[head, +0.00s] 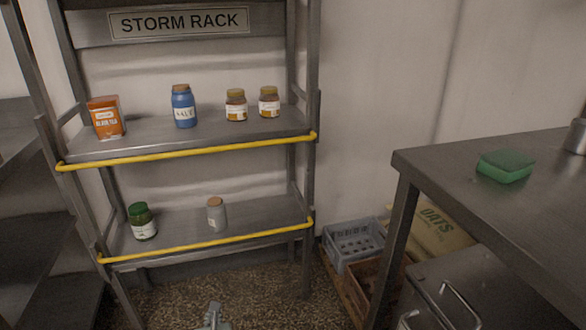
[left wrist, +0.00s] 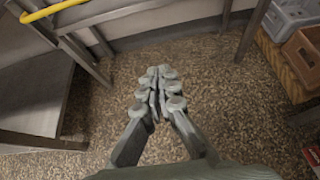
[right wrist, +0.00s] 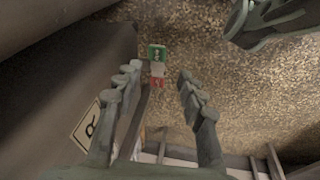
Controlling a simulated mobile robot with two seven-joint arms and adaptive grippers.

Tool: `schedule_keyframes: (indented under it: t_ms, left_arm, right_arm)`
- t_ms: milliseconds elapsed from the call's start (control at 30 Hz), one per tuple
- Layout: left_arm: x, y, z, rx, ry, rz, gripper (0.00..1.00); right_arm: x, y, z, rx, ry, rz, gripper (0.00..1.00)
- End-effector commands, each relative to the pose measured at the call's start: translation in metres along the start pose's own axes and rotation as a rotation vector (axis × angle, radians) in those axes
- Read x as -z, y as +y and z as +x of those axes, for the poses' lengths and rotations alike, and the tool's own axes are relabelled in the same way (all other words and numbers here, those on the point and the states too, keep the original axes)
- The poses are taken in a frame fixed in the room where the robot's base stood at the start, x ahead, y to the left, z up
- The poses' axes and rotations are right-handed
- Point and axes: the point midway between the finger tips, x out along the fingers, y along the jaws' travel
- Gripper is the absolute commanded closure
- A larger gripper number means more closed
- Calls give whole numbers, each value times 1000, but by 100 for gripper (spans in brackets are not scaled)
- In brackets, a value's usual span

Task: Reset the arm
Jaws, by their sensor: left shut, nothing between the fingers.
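My left gripper (head: 212,316) shows at the bottom edge of the head view, low in front of the storm rack (head: 215,207). In the left wrist view its fingers (left wrist: 160,88) are together and empty above the speckled floor. My right gripper (right wrist: 158,80) shows only in the right wrist view. Its fingers are wide apart. A small green, white and red item (right wrist: 157,65) appears between the fingertips in the picture, seemingly beyond them, and no finger touches it.
An orange tin (head: 106,118), a blue jar (head: 183,106) and two brown jars (head: 236,105) stand on the rack's upper shelf. A green-lidded jar (head: 142,222) and a grey jar (head: 216,214) stand below. Crates (head: 352,245) stand between.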

Motion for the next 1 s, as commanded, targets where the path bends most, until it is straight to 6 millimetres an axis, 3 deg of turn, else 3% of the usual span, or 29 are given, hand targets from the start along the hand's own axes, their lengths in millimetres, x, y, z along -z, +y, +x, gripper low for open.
schedule_keyframes:
  t_ms: [33, 367, 667, 900, 1000]
  left_arm:
    - [-6, 33, 9, -36, -17, 45, 100]
    - [-43, 165, 30, -166, -89, 256, 100]
    - [21, 223, -3, -289, 36, -579, 100]
    - [78, 273, -48, -512, 59, -1391, 100]
    - [95, 287, -65, -606, 37, -1660, 100]
  right_arm:
    - [2, 1, 0, -1, 3, 0, 60]
    - [17, 4, -3, -5, 29, 1, 60]
    - [10, 2, -2, -4, 16, 0, 60]
    - [5, 1, -1, -2, 8, 0, 60]
    - [4, 1, -1, -2, 7, 0, 60]
